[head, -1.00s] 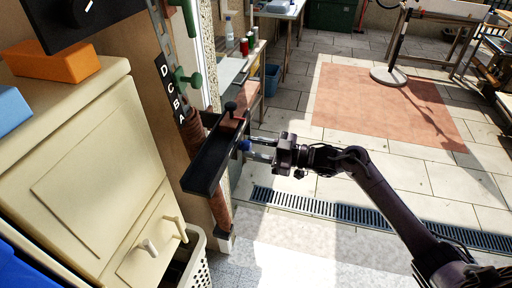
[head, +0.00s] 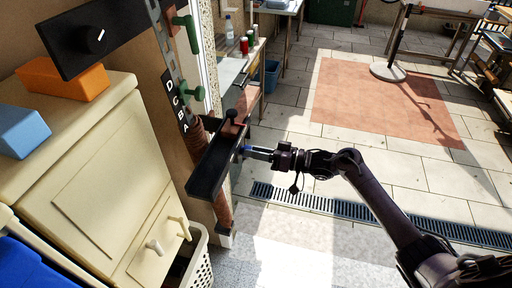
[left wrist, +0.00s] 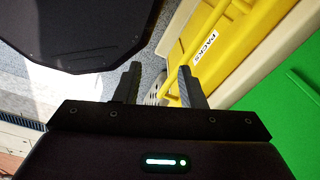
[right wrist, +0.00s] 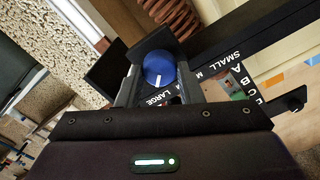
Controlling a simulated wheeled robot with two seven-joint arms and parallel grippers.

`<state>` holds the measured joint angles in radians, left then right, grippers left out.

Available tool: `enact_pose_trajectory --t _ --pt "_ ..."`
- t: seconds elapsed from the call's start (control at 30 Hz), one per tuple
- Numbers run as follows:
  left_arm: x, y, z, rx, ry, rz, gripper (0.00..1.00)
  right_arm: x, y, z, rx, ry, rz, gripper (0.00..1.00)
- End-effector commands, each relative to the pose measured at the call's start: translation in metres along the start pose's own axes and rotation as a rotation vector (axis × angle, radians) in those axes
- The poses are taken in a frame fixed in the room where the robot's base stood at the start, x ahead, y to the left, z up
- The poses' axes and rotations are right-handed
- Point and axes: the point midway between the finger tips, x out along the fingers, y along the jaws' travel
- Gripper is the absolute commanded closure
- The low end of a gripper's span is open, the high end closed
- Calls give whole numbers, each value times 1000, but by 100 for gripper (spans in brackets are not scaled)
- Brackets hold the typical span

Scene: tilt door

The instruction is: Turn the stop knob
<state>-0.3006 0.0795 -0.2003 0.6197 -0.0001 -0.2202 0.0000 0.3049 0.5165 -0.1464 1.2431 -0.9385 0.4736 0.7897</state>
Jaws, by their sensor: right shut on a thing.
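A round blue knob (right wrist: 158,67) with a white pointer line is on a black bar (head: 207,170) marked SMALL, M and LARGE. Its pointer faces down in the right wrist view, towards the LARGE end of the lettering. The knob shows as a small blue spot in the head view (head: 246,149). My right gripper (head: 250,151) is shut on the blue knob, with a finger on each side of it. My left gripper (left wrist: 158,85) is open and empty; it is outside the head view.
A cream cabinet (head: 90,165) bears an orange block (head: 62,78) and a blue block (head: 20,130). Above is a black panel with a black knob (head: 95,40). A yellow surface (left wrist: 215,45) lies ahead of my left gripper. The paved floor is mostly open.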

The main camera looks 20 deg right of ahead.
Motion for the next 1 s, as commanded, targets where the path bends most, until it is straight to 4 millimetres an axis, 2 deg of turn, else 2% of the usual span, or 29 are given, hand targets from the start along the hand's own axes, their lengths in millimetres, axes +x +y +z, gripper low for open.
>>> enact_pose_trajectory --t 0.1,0.6,1.0 --pt "-11 -1 -1 0 1 -1 64 0 -1 -5 111 5 0 89" --pt "-36 -1 -4 0 2 -1 64 0 1 -4 558 6 -1 89" --pt "-46 -2 -5 0 2 -1 64 0 3 -3 756 7 -1 89"
